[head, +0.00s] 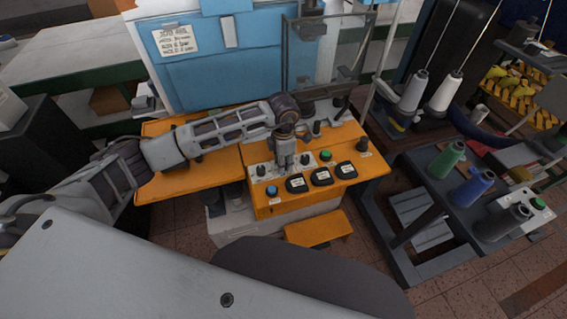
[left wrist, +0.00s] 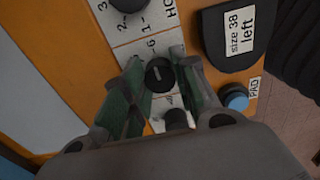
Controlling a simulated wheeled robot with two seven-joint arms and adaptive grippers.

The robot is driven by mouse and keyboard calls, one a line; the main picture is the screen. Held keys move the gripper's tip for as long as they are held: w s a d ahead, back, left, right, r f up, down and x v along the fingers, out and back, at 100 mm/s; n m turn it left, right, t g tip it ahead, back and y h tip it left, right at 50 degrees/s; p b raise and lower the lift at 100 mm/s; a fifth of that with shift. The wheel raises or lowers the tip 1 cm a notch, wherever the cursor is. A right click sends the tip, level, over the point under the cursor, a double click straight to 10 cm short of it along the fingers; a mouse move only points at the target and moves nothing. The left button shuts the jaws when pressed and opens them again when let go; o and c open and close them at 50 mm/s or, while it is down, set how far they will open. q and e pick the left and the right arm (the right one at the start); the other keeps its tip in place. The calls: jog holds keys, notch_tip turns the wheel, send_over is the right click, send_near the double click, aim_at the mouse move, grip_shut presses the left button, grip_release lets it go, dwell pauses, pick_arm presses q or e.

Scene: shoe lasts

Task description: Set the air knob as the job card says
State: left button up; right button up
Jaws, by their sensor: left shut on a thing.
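My left gripper (head: 285,168) points down at the front control panel of the orange machine. In the left wrist view its two green-lined fingers (left wrist: 158,80) stand on either side of a small black knob (left wrist: 160,75) and are shut on it. A pale mark shows on the knob's top, and a printed 6 stands just beyond it. The rest of its scale is largely hidden by the fingers. The job card (head: 174,39) is on the blue cabinet; its small print seems to include a line with "bar", but I cannot read the value surely. My right gripper is out of view.
Another black knob (left wrist: 118,4) with a 1-2-3 scale lies beyond. A black pad marked size 38 left (left wrist: 230,38) and a blue button (left wrist: 236,98) are at the right. A green button (head: 326,155) is nearby. A spool trolley (head: 440,190) stands right.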

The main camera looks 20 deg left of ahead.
pick_arm(q)
jog(key=o, duration=0.7)
jog(key=shift+c, duration=0.2)
jog(key=o, duration=0.4)
jog(key=shift+c, duration=0.2)
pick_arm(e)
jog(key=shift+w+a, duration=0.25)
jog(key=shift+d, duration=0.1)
pick_arm(q)
jog(key=shift+r, duration=0.45)
notch_tip(320, 180, up, 11)
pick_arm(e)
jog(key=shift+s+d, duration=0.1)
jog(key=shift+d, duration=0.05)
